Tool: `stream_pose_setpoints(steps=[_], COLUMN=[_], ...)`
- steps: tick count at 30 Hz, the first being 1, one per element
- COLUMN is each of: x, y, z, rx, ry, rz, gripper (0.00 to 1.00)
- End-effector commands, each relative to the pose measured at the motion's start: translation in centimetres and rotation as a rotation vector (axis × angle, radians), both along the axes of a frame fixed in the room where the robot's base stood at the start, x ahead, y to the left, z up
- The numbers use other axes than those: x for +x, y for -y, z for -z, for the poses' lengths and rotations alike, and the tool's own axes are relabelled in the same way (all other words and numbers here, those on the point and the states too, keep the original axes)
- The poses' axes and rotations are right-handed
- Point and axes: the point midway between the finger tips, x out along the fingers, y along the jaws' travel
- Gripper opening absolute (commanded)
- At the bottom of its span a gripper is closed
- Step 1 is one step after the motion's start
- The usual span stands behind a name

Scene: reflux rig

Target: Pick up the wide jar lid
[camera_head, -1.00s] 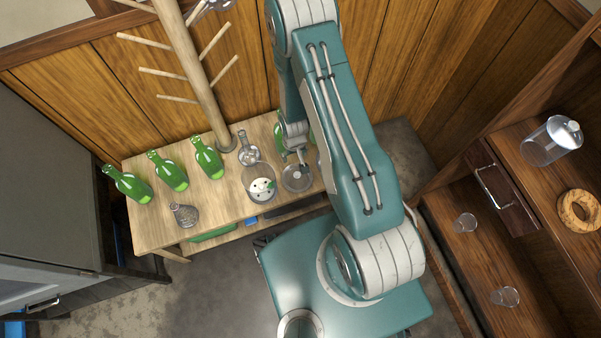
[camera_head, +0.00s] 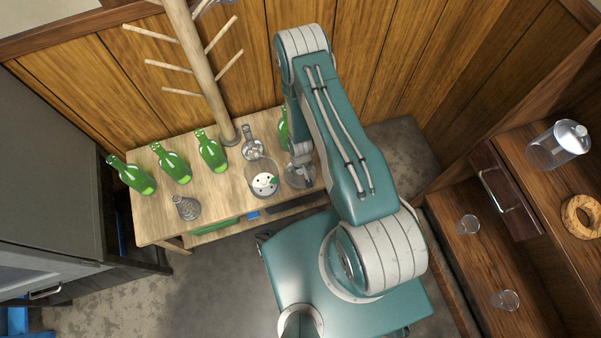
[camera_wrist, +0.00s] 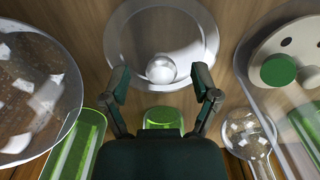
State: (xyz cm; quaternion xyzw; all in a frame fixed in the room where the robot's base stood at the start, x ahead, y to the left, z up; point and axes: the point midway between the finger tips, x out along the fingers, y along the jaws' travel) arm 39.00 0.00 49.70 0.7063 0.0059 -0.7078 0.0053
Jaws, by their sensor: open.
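The wide jar lid (camera_wrist: 126,50) is a round, clear glass disc with a pale ball knob (camera_wrist: 160,68) in its middle. It lies on the wooden table at the top middle of the wrist view. In the head view the lid (camera_head: 299,176) is partly hidden by my arm. My gripper (camera_wrist: 162,76) is open and empty above the lid. Its two fingertips appear on either side of the knob, with space between each finger and the knob. I cannot tell the exact height of the fingertips over the lid.
A glass jar with white and green contents (camera_head: 263,184) stands close beside the lid. A round-bottomed flask (camera_head: 252,149), a small flask (camera_head: 186,208) and several green bottles (camera_head: 172,163) share the table. A wooden peg stand (camera_head: 205,75) rises behind. A glass vessel (camera_wrist: 35,90) is left in the wrist view.

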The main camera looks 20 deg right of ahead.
Motion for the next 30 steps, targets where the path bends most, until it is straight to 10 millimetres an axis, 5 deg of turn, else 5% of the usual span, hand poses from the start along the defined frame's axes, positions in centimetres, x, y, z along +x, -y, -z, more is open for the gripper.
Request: stream_pose_setpoints(steps=[11,16,30], x=[0.04,0.03,0.03], y=[0.02,0.03,0.02], z=[1.18,1.18,1.02], rx=[0.000,0.000,0.000], ry=[0.001,0.001,0.000], rz=[0.001,0.001,0.001], gripper=[0.74,0.00,0.00])
